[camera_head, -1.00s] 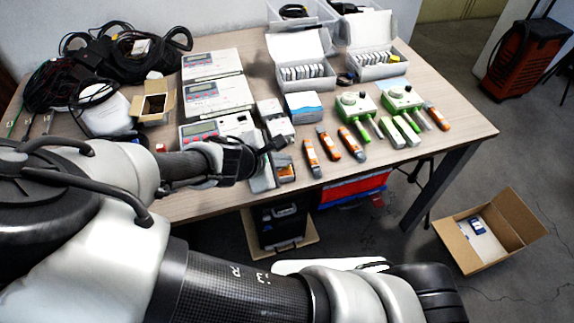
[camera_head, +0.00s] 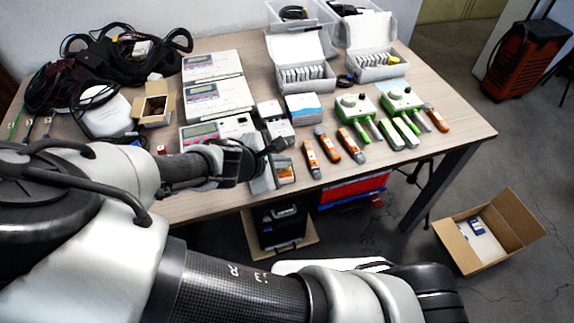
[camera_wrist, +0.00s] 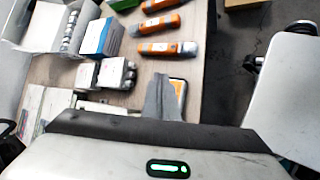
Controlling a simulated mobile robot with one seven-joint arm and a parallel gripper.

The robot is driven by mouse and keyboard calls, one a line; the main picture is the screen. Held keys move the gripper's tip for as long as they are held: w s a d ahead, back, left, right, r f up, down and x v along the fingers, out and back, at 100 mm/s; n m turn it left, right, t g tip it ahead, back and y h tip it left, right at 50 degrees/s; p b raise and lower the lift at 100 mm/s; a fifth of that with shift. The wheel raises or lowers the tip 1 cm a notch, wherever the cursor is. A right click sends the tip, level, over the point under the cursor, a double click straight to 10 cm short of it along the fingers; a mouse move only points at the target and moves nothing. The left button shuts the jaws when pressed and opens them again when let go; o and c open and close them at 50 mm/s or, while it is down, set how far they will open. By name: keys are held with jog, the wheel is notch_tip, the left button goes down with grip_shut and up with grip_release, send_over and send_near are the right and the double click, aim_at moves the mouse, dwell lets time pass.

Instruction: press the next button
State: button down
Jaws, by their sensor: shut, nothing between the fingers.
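Three white box instruments with small displays stand in a column on the table: a back one (camera_head: 211,66), a middle one (camera_head: 218,98) and a front one (camera_head: 236,125). I cannot read any button label. My gripper (camera_head: 274,145) is shut and empty, over the table's front part, just right of the front instrument. In the wrist view its fingers (camera_wrist: 163,98) are together beside a handheld device with an orange edge (camera_wrist: 179,89). I cannot tell whether they touch anything.
Orange-and-grey handheld tools (camera_head: 311,158) and green instruments (camera_head: 356,105) lie to the right. Small grey boxes (camera_head: 274,118) stand close behind my gripper. Cables and black gear (camera_head: 75,75) crowd the back left. An open carton (camera_head: 157,105) stands left of the instruments.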

aim_at(284, 173)
jog(key=shift+r+p, duration=0.35)
jog(key=shift+r, duration=0.15)
notch_tip(284, 173, up, 5)
jog(key=p, duration=0.5)
dwell(0.8)
